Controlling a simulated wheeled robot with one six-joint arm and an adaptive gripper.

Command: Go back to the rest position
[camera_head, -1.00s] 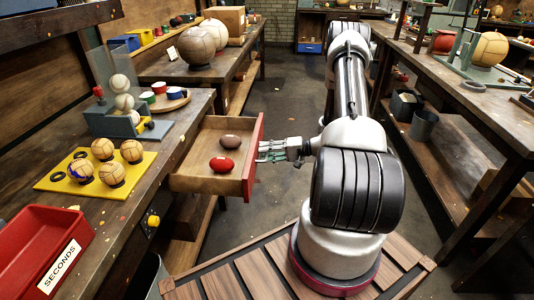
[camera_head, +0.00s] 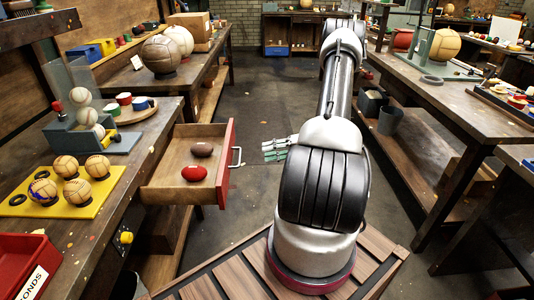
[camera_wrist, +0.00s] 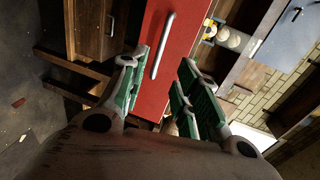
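My gripper (camera_head: 276,150) hangs over the floor just right of the open drawer, apart from its handle (camera_head: 237,157). In the wrist view my gripper (camera_wrist: 158,88) has its green-padded fingers spread with nothing between them, and the red drawer front (camera_wrist: 170,52) with its metal handle lies beyond. The drawer (camera_head: 185,165) is pulled out from the left bench.
The left bench carries a yellow tray (camera_head: 100,203) with several stitched balls, a red bin (camera_head: 12,262) and a ball rack (camera_head: 88,138). The right bench (camera_head: 440,100) runs along the other side. The floor (camera_head: 250,100) between the benches is clear.

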